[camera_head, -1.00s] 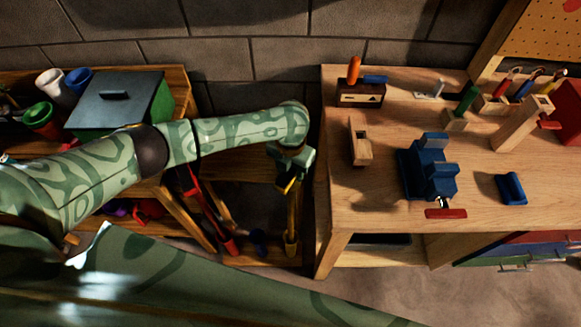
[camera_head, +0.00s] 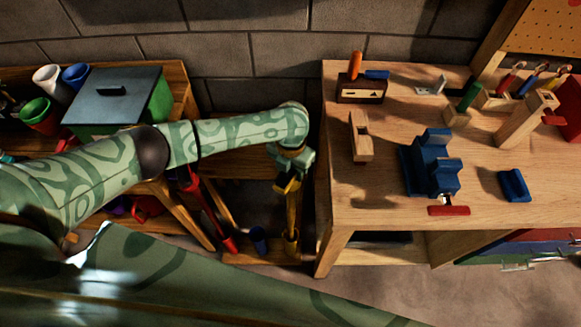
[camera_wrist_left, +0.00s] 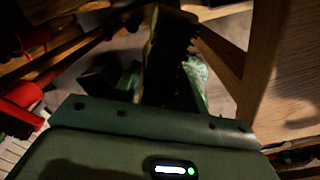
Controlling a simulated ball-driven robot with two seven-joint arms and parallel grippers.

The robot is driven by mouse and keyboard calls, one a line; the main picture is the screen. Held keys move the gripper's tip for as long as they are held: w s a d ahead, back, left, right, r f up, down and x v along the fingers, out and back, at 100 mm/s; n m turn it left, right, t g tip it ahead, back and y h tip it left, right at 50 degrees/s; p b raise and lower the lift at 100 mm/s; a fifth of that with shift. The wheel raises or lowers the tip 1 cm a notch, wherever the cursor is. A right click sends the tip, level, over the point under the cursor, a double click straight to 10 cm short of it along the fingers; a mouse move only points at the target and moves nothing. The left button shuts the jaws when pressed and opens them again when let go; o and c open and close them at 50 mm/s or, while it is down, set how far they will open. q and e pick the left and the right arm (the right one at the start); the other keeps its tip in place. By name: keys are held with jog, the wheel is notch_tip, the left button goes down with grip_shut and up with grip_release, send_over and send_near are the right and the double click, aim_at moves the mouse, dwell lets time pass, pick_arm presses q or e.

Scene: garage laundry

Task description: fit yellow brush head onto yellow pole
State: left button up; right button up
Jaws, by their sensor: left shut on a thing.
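My left gripper (camera_head: 288,172) reaches down between the two benches, shut on a small yellow and dark piece, the yellow brush head (camera_head: 284,185). In the left wrist view the dark side of the brush head (camera_wrist_left: 176,50) fills the space ahead of the gripper, with a thin yellowish edge. The yellow pole (camera_head: 292,215) stands nearly upright in a wooden rack, directly below the brush head. They look lined up or touching; I cannot tell whether the head is seated on the pole. The fingertips are mostly hidden. My right gripper is not in view.
The right workbench (camera_head: 345,200) stands close to my gripper and carries a blue vise (camera_head: 430,165). A green box (camera_head: 160,105) stands on the left bench.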

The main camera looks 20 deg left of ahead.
pick_arm(q)
jog(key=shift+f, duration=0.4)
jog(key=o, duration=1.1)
notch_tip(320, 180, up, 16)
jog(key=p, duration=0.4)
jog(key=shift+r+p, duration=0.15)
jog(key=shift+p, duration=0.2)
